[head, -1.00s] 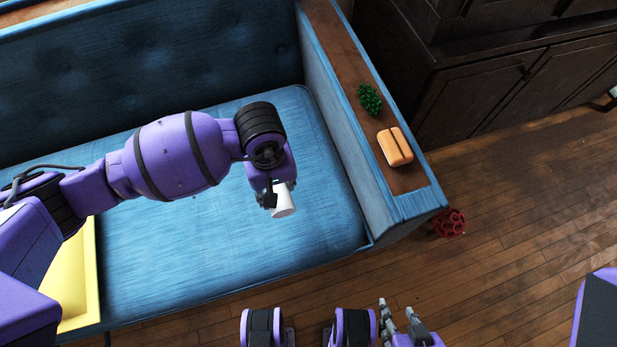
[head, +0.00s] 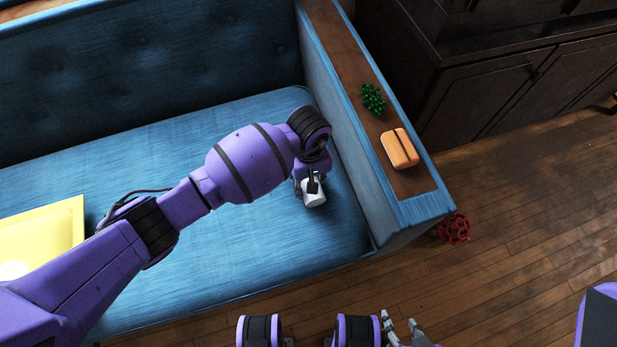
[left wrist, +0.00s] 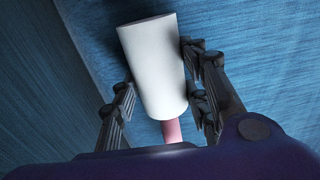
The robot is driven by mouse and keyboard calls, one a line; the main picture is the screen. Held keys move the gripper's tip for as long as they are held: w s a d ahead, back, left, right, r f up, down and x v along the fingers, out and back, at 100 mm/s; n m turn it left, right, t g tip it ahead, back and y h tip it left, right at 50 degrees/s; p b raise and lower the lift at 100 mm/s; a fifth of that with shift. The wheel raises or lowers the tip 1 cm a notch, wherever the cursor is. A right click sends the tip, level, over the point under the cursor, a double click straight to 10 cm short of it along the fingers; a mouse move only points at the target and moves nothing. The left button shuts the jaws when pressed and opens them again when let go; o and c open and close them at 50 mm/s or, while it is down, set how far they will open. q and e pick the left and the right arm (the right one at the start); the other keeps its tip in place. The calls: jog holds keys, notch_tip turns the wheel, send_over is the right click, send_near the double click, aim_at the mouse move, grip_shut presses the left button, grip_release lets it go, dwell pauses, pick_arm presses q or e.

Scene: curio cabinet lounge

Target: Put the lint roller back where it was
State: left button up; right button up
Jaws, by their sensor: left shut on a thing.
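The lint roller has a white cylinder (head: 314,196) and, in the left wrist view, a pink handle (left wrist: 178,130). My left gripper (head: 311,187) is shut on it, above the right end of the blue sofa seat. In the left wrist view the gripper's fingers (left wrist: 160,95) lie on both sides of the white cylinder (left wrist: 155,65); the handle points back toward the palm and is partly hidden. My right gripper (head: 400,318) is at the bottom edge of the head view, its fingers apart and empty.
The sofa's armrest (head: 345,50) has a wooden top with a green spiky object (head: 373,99) and an orange block-like object (head: 399,149) on it. A yellow item (head: 50,232) lies on the seat at left. A red openwork ball (head: 454,229) is on the floor. A dark cabinet (head: 490,100) stands at right.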

pick_arm(q)
jog(key=shift+w+r, duration=0.1)
pick_arm(e)
jog(key=shift+s, duration=0.15)
pick_arm(q)
jog(key=shift+f, duration=0.25)
jog(key=o, duration=1.2)
pick_arm(e)
jog(key=shift+s+f, duration=0.3)
jog(key=shift+f, duration=0.05)
pick_arm(q)
jog(key=shift+r, duration=0.1)
pick_arm(e)
jog(key=shift+w+r, duration=0.1)
pick_arm(q)
jog(key=shift+r, duration=0.25)
notch_tip(320, 180, up, 11)
jog(key=shift+f+p, duration=0.1)
jog(key=shift+p, duration=1.1)
jog(key=shift+r, duration=0.5)
pick_arm(e)
jog(key=shift+w+v, duration=0.2)
jog(key=shift+v, duration=1)
